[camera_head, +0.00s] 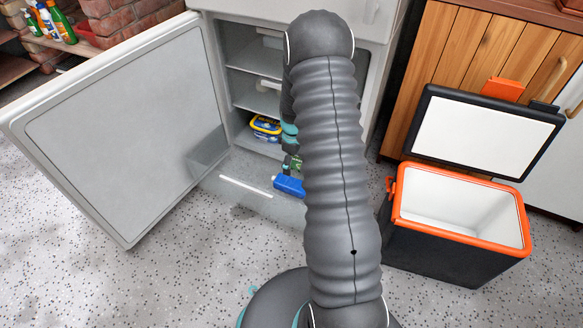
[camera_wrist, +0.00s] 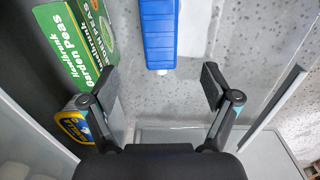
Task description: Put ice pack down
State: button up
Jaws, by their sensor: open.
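The blue ice pack (camera_head: 289,187) lies at the right of a clear pulled-out drawer (camera_head: 238,196) low in the open freezer (camera_head: 254,50). In the wrist view the ice pack (camera_wrist: 158,32) shows ahead of my gripper (camera_wrist: 161,82), its white cap end towards me. My fingers are spread wide, and nothing is between the pads; the pack looks apart from them. In the head view my arm hides most of the gripper. A green garden peas box (camera_wrist: 82,38) stands to the left of the pack. A yellow and blue tub (camera_wrist: 76,126) is beside the left finger.
The freezer door (camera_head: 125,130) stands open at the left. An open cooler box (camera_head: 462,205) with an orange rim stands on the right; the part of its inside that shows is empty. Bottles (camera_head: 52,22) stand at the upper left. The speckled floor in front is clear.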

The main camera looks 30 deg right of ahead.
jog(key=s+a+r+m+t, duration=0.1)
jog(key=s+a+r, duration=0.2)
jog(key=r, duration=0.6)
jog(key=s+a+r+m+t, duration=0.1)
jog(key=s+a+r, duration=0.15)
jog(key=r, duration=0.55)
jog(key=s+a+r+m+t, duration=0.15)
jog(key=a+r, duration=0.25)
jog(key=r, duration=0.5)
jog(key=s+a+r+m, duration=0.1)
jog(key=s+a+r, duration=0.1)
jog(key=s, duration=0.5)
jog(key=s+a+r+m+t, duration=0.1)
jog(key=s+a+r, duration=0.2)
jog(key=s+r, duration=0.2)
jog(key=s+a+r+m+t, duration=0.1)
jog(key=s+a+r+m, duration=0.1)
jog(key=s, duration=0.7)
jog(key=shift+s+a+r, duration=0.25)
jog(key=shift+s+r, duration=0.05)
jog(key=shift+r, duration=0.35)
